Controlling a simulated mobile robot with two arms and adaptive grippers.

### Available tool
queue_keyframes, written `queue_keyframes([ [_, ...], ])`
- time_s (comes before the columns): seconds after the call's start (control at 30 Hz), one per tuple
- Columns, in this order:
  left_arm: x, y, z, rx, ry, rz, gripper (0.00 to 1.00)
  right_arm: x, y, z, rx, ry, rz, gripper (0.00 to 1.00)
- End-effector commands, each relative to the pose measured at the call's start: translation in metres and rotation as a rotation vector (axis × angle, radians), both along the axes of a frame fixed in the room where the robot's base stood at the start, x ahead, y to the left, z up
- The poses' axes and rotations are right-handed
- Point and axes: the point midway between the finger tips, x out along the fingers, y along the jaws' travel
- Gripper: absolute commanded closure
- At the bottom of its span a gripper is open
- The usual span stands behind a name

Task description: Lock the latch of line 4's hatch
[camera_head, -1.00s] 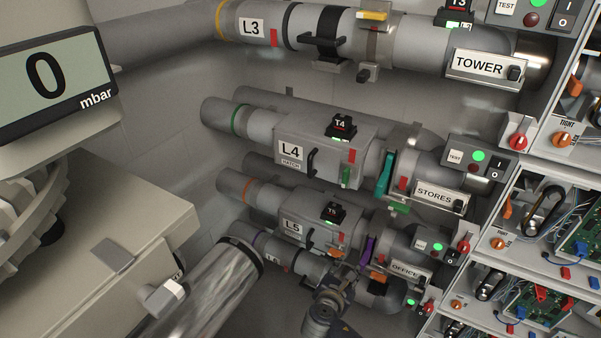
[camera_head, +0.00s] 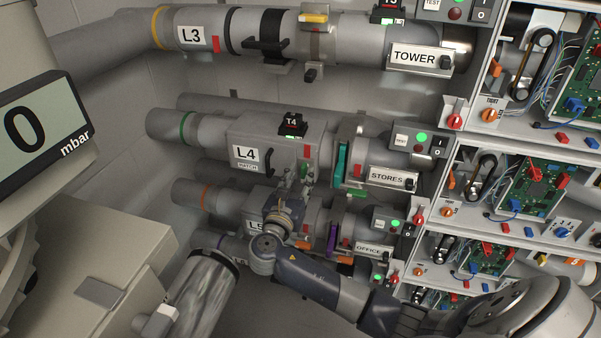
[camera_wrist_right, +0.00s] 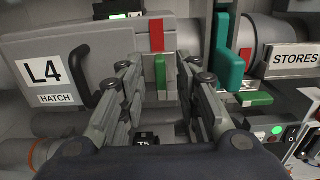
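Line 4's hatch is a grey box cover labelled L4 HATCH (camera_head: 246,153), with a black handle; it also fills the left of the right wrist view (camera_wrist_right: 45,80). Its latch is a small green lever (camera_wrist_right: 160,74) at the hatch's right edge, below a red strip (camera_wrist_right: 157,35). The green latch also shows in the head view (camera_head: 305,167), partly behind my fingers. My right gripper (camera_wrist_right: 168,72) is open, its fingertips on either side of the latch in the picture. In the head view the gripper (camera_head: 294,178) is just below the hatch. I cannot tell whether it touches. My left gripper is out of view.
A teal slide plate (camera_head: 341,163) stands right of the hatch, before the STORES sign (camera_head: 387,179). Line 5's pipe and hatch (camera_head: 228,206) lie below, partly behind my right arm. Line 3's pipe (camera_head: 350,38) runs above. Shelves with circuit boards (camera_head: 525,187) stand at right.

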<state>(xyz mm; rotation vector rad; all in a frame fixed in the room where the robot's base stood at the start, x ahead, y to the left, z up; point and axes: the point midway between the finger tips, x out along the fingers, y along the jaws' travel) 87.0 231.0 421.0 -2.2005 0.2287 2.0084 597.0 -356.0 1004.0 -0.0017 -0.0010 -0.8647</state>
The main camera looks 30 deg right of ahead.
Motion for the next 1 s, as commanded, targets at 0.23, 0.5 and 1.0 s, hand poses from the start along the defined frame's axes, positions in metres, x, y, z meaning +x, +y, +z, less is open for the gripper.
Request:
queue_keyframes([
  [0.23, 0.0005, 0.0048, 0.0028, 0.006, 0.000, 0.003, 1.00, 0.0110, -0.0129, -0.0004, 0.000, 0.001, 0.001, 0.69],
  [0.5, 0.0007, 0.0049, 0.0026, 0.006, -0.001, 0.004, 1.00, 0.0113, -0.0131, -0.0008, 0.002, 0.001, 0.001, 0.76],
  [1.0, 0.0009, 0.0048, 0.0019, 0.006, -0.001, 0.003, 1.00, 0.0108, -0.0129, -0.0015, 0.017, -0.015, 0.001, 1.00],
])
